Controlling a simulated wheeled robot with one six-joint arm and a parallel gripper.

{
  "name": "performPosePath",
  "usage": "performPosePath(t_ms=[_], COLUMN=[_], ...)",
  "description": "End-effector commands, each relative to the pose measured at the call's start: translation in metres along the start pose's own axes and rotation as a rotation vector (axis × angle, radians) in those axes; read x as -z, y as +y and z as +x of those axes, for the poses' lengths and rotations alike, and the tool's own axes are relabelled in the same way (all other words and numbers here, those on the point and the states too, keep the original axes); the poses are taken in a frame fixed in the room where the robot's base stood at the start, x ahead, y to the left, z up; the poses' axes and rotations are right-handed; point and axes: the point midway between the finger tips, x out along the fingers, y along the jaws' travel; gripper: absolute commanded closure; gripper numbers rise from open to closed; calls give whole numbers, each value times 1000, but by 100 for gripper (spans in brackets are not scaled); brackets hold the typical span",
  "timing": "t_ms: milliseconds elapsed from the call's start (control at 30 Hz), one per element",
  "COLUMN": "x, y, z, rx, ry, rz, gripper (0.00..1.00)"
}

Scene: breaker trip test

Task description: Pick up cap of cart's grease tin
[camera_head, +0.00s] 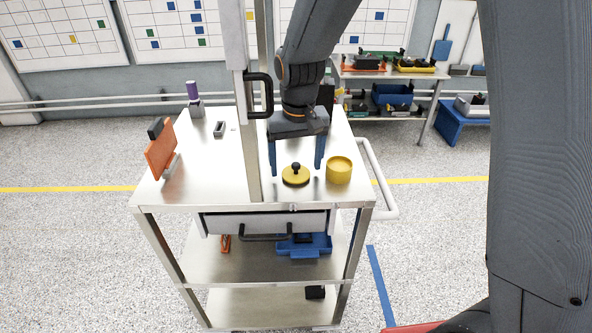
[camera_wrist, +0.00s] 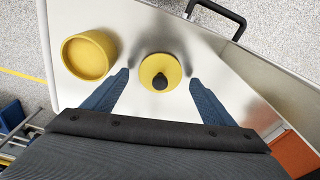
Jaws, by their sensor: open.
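The cap (camera_head: 295,175) is a yellow disc with a black knob, lying on the steel cart top near its front edge. The wrist view shows the cap (camera_wrist: 160,74) between and just beyond my fingertips. The yellow grease tin (camera_head: 339,170) stands to the right of the cap, apart from it; in the wrist view the tin (camera_wrist: 89,55) is at upper left, outside the left finger. My gripper (camera_head: 297,170) is open and empty, pointing down over the cap, with blue fingers on either side of it. It also shows in the wrist view (camera_wrist: 158,74). Finger height above the cart is unclear.
A steel post with a black handle (camera_head: 259,95) rises left of my gripper. An orange panel (camera_head: 161,149), a small dark holder (camera_head: 219,129) and a purple-topped item (camera_head: 193,92) stand on the cart's left. A white rail (camera_head: 377,180) borders the right.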

Motion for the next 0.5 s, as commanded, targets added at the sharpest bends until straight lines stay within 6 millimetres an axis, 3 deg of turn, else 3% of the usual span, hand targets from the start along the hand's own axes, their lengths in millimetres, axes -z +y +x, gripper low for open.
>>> performPosePath(t_ms=[367,500], x=[0,0], y=[0,0], z=[9,9], rx=[0,0], ry=[1,1], rz=[0,0], gripper=[23,47])
